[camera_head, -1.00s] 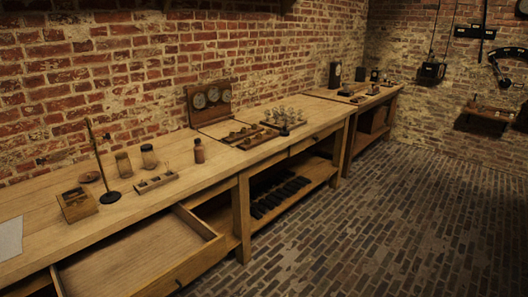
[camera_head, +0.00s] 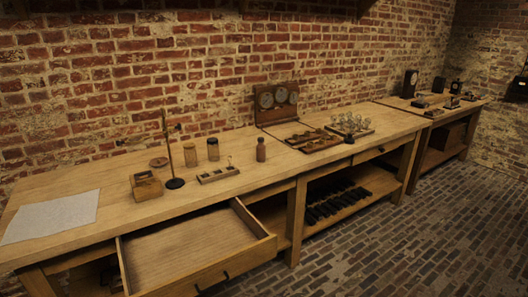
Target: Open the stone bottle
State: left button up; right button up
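A small brown bottle (camera_head: 261,149), which looks like the stone bottle, stands upright on the long wooden workbench (camera_head: 110,180). Its top appears closed, but it is too small to tell what closes it. Left of it stand two jars: one with a dark lid (camera_head: 213,149) and a paler brown one (camera_head: 190,155) whose top is unclear. A round brown disc (camera_head: 159,162) lies flat beside the jars. Neither of my grippers is in view.
An open, empty-looking drawer (camera_head: 190,256) juts out from the bench front. Near the bottle are a small wooden rack (camera_head: 218,174), a thin stand (camera_head: 169,150), a wooden box (camera_head: 146,186) and trays (camera_head: 322,145). A pale sheet (camera_head: 50,217) lies at left. Brick floor at right is clear.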

aim_at(261, 147)
jog(key=i+l+u, duration=0.25)
jog(key=i+l, duration=0.35)
jog(key=i+l+u, duration=0.25)
jog(key=i+l, duration=0.3)
jog(key=l, duration=0.15)
